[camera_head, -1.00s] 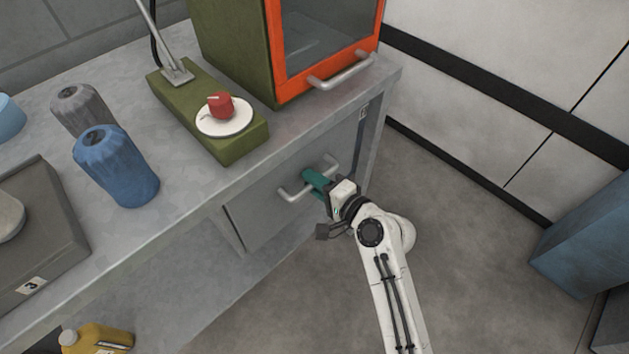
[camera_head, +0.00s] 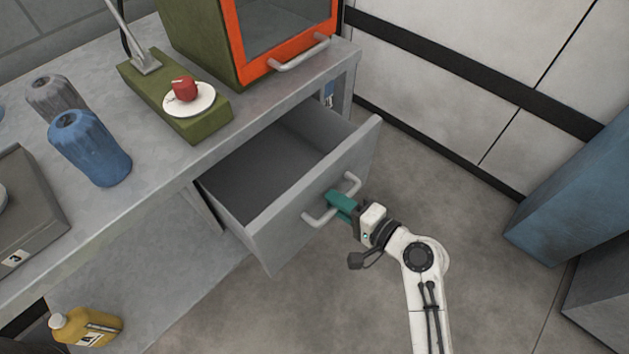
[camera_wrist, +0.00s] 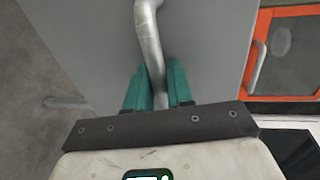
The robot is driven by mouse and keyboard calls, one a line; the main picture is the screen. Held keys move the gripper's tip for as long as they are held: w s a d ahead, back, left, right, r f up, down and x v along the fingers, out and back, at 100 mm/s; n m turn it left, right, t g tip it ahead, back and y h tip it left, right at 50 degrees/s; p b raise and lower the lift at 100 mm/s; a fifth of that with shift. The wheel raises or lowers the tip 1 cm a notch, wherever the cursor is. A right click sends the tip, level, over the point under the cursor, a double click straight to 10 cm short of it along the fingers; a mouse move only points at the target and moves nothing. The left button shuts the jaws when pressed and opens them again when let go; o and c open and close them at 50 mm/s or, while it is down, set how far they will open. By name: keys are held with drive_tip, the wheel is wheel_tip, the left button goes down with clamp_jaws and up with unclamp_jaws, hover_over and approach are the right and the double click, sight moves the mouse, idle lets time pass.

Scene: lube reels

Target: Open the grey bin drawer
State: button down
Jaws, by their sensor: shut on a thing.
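The grey bin drawer (camera_head: 272,240) under the bench is pulled well out, and its inside, as far as it shows, looks empty. Its curved metal handle (camera_head: 318,219) is on the front panel. My gripper (camera_head: 337,202), with green fingers, is shut on this handle. In the wrist view my gripper's fingers (camera_wrist: 160,85) stand on either side of the handle bar (camera_wrist: 147,35), in front of the grey drawer front (camera_wrist: 90,45). The part of the bar between the fingers is partly hidden.
A yellow bottle (camera_head: 88,328) is at lower left. A blue block (camera_head: 575,200) stands right.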

drive_tip(key=f+v, duration=0.2)
drive_tip(key=v, duration=0.9)
drive_tip(key=shift+s+d+f+p, duration=0.25)
drive_tip(key=shift+d+p, duration=0.15)
drive_tip(key=c, duration=1.2)
unclamp_jaws()
drive_tip(key=shift+o, duration=0.2)
drive_tip(key=v, duration=1)
drive_tip(key=shift+s+d, duration=0.2)
drive_tip(key=shift+d, duration=0.1)
